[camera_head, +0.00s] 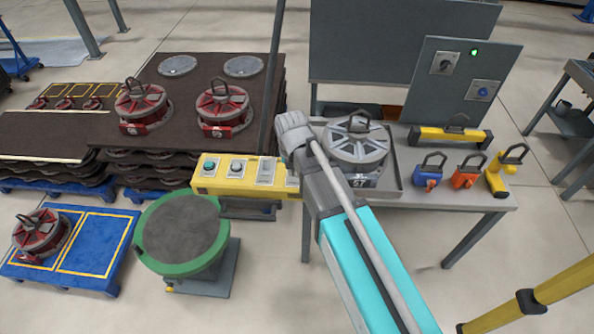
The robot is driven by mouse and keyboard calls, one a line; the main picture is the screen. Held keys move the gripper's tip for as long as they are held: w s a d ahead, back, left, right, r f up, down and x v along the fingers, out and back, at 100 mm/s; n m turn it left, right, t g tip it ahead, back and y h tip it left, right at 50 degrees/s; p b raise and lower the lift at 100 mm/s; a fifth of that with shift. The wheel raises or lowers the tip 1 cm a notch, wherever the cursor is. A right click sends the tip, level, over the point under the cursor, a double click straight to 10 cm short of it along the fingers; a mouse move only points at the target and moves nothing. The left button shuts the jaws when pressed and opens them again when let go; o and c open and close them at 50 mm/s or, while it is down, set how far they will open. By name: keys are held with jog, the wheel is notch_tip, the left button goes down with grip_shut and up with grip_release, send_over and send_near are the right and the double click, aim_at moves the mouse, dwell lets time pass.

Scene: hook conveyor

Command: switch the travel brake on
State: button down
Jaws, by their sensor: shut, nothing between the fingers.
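A yellow control box (220,186) stands left of my arm. It carries a green round control (209,164), a second round control (237,168) and a grey switch plate (266,170). Another plate (291,178) at its right end is partly covered by my arm. A grey upright panel (420,99) at the back right has a dark rotary switch (444,63), a lit green lamp (474,52) and a blue button (483,92). No label is readable, so I cannot tell which control is the travel brake. My arm's wrist is beside the box's right end; my gripper's fingers are hidden.
A grey table (436,200) holds a grey hooked wheel-like part (357,142) in a tray, a yellow-black bar (450,137) and several small padlock-like items. Red hooked parts (143,106) sit on dark stacks at left. A green-rimmed round stand (207,260) is in front; a yellow post (560,288) is lower right.

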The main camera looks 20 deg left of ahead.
aim_at(293, 189)
jog(key=shift+w+a+f+b, duration=0.1)
jog(key=shift+w+f+b, duration=0.1)
jog(key=shift+f+b, duration=1.75)
jog(key=shift+w+f+b, duration=0.15)
jog(key=shift+f+b, duration=1.6)
jog(key=shift+f, duration=0.35)
jog(key=shift+w+a+r+p, duration=0.25)
jog(key=shift+w+r+p, duration=0.45)
jog(key=shift+w, duration=0.25)
jog(key=shift+w+a+r+p, duration=0.1)
jog(key=shift+w+r+p, duration=0.1)
jog(key=shift+w, duration=0.25)
jog(key=shift+w+a+r+p, duration=0.1)
jog(key=shift+w+r, duration=0.05)
jog(key=shift+w, duration=0.25)
